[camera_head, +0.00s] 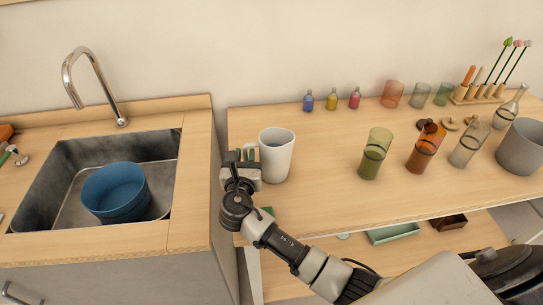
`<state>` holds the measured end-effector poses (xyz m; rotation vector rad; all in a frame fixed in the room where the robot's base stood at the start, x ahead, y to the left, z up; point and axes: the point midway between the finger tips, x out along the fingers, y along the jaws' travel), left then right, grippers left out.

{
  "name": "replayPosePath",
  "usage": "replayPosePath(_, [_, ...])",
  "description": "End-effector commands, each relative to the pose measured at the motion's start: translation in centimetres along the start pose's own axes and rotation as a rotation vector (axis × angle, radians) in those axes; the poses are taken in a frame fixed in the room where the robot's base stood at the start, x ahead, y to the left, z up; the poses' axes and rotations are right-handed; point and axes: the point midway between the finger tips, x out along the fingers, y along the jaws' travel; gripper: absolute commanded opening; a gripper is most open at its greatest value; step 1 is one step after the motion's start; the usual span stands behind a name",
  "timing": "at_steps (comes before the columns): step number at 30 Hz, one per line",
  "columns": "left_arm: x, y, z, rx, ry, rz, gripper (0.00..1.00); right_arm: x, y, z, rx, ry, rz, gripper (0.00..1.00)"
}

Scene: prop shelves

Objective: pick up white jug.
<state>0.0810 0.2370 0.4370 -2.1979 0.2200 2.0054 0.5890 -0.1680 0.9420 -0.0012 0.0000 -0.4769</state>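The white jug (277,158) stands upright near the left end of the wooden shelf top. Its handle is on its left side, facing my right gripper. My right gripper (245,154) is at the handle, just left of the jug's body, with its arm coming in from the lower right. The fingers partly hide the handle, and I cannot tell whether they are closed on it. The jug appears to rest on the shelf top. My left gripper is not in view.
A sink (65,212) with a blue bowl (116,194) and a curved tap (95,82) is at the left. Right of the jug stand a green glass (373,158), an orange glass (422,155) and a grey pot (521,150). Small bottles (331,99) line the back.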

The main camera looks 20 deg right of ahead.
Motion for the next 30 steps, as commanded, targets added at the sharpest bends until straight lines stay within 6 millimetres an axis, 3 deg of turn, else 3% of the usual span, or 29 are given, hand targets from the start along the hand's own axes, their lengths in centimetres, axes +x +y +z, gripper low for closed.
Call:
replayPosePath(4, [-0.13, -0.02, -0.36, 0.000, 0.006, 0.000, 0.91, 1.26, 0.00, 0.01, 0.001, 0.000, 0.000, 0.26])
replayPosePath(11, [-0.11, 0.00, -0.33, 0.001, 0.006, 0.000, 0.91, 1.32, 0.00, -0.03, 0.001, 0.001, 0.000, 0.26])
replayPosePath(16, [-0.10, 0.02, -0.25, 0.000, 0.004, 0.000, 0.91, 1.30, 0.00, -0.03, 0.001, 0.001, 0.001, 0.00])
replayPosePath(30, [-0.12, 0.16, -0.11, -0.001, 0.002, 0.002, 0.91, 1.31, 0.03, 0.30, 0.002, -0.002, 0.001, 0.00])
